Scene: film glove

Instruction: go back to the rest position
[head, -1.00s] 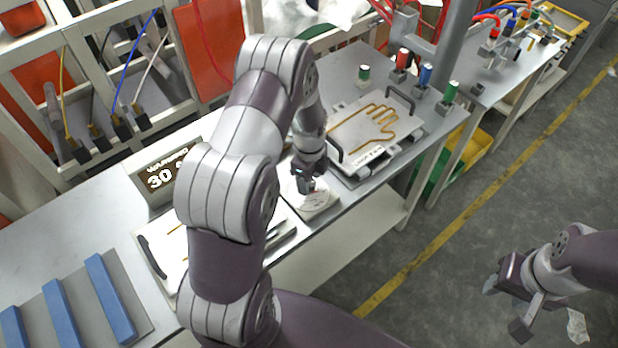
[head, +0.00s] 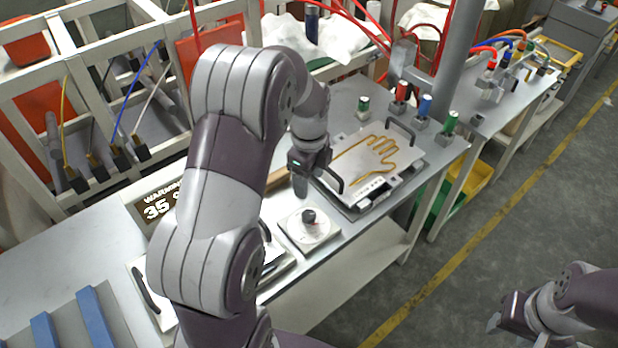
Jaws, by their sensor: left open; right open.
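My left gripper (head: 303,176) is raised above the bench, behind a round dial plate with a black knob (head: 309,217), and apart from the knob. It points down and looks empty, though its fingers are small and partly dark. My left arm crosses the middle of the picture and hides part of the bench.
A plate with a hand-shaped outline (head: 372,165) lies right of my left gripper. A display reading 35 (head: 158,207) stands at the left. Blue bars (head: 95,320) lie at the lower left. Colored connectors (head: 425,106) stand at the back. The floor (head: 480,270) at right is clear.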

